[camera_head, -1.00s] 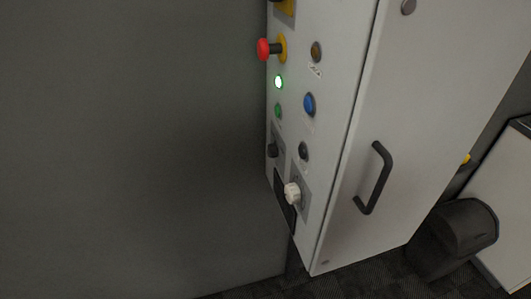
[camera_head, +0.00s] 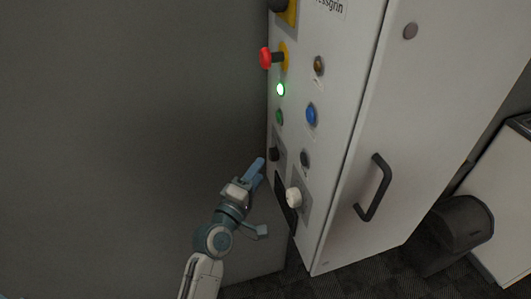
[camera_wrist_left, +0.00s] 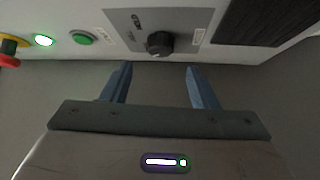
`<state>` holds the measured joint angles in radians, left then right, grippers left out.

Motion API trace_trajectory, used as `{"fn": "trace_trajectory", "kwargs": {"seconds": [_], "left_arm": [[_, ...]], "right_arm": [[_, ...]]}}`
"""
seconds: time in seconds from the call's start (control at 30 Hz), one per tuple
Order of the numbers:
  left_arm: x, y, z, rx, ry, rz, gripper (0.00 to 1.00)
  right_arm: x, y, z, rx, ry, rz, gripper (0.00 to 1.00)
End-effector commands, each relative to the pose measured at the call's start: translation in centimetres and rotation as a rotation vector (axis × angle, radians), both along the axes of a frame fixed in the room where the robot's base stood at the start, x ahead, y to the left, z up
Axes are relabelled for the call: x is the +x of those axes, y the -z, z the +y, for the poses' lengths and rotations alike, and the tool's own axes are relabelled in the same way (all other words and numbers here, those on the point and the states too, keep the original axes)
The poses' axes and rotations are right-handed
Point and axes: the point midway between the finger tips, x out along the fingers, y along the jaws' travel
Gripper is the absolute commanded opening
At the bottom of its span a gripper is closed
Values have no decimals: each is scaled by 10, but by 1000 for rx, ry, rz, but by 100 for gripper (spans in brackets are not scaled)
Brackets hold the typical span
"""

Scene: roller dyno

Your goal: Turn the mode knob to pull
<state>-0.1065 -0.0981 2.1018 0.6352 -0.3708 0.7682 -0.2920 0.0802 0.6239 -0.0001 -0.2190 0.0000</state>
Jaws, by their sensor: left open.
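A dark round knob (camera_wrist_left: 160,43) sits on a grey label plate (camera_wrist_left: 185,22) in the left wrist view. Printed words beside it are too small to read surely. The same dark knob (camera_head: 274,154) shows on the cabinet's narrow panel in the head view. My left gripper (camera_head: 258,172) is just in front of that panel, to the lower left of the knob. In the left wrist view its two blue fingers (camera_wrist_left: 158,88) are open and empty, with the knob ahead between their lines, apart from them. My right gripper is not in view.
The cabinet panel also carries a red mushroom button (camera_head: 266,58), a lit green lamp (camera_head: 280,89), a green button (camera_head: 279,117), a blue button (camera_head: 311,113) and a white knob (camera_head: 293,197). A black handle (camera_head: 374,188) sticks out from the cabinet's side.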

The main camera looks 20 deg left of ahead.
Motion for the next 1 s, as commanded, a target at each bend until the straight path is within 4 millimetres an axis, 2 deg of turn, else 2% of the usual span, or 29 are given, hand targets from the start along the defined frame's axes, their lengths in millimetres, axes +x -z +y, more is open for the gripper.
{"fn": "trace_trajectory", "kwargs": {"seconds": [0.1,0.3,0.47,0.7,0.77,0.93,1.0], "left_arm": [[23,-6,-5,-1,-1,-1,54],[48,-7,-10,1,-1,-1,54],[56,-6,-11,1,-1,1,54],[56,-6,-12,2,-1,0,54],[56,-6,-12,2,-1,0,44],[56,-6,-12,2,-1,0,11],[56,-6,-12,2,-1,-1,10]], "right_arm": [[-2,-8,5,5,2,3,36],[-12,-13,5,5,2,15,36],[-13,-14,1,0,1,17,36],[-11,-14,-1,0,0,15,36],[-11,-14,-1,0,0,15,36],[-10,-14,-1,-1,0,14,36],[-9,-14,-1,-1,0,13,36]]}}
